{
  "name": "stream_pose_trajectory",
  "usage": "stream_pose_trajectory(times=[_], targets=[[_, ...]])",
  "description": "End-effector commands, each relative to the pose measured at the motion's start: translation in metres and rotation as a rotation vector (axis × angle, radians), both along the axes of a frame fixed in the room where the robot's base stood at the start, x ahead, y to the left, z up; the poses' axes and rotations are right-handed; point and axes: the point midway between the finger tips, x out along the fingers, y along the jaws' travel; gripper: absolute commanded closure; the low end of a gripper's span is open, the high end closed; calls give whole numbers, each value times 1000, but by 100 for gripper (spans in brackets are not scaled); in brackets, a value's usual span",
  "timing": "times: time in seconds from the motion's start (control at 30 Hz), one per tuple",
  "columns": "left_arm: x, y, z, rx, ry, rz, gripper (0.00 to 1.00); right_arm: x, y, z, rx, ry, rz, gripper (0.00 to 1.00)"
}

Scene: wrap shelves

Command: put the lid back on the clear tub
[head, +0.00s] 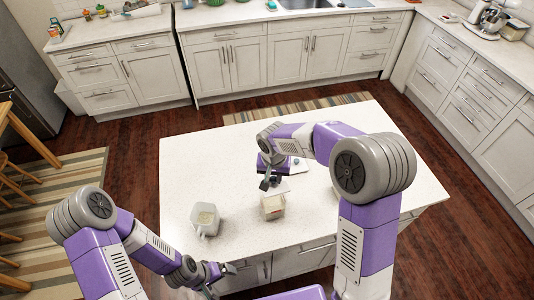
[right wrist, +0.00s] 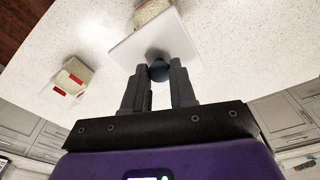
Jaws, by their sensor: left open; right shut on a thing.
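The clear tub (head: 272,208) stands on the white island counter with pale beige contents. The lid (head: 280,188) is a pale square plate, close beside the tub on its far side; in the right wrist view the lid (right wrist: 140,48) shows a dark round knob. My right gripper (head: 268,183) is shut on this knob; the right wrist view shows both fingers around it. A container that looks like the tub (right wrist: 152,12) is partly hidden at the top edge there, apart from or behind the lid; I cannot tell the gap. My left gripper (head: 218,275) is open and empty near the counter's front edge.
The right wrist view shows another pale container with red marks (right wrist: 68,82) beside the lid. The island counter (head: 200,165) has free room at its left and back.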

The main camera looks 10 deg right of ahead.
Motion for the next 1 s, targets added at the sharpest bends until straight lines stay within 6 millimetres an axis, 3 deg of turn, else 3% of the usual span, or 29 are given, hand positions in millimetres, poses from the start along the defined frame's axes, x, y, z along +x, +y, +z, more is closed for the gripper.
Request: stream_pose_trajectory(times=[0.27,0.8,1.0], targets=[[-1,0,-4,0,2,-1,0,0,0,-6,0,0,0,100],[-1,0,-36,0,1,0,0,-1,0,-52,0,0,1,100],[-1,0,-40,0,1,0,0,-1,0,-57,0,0,1,100]])
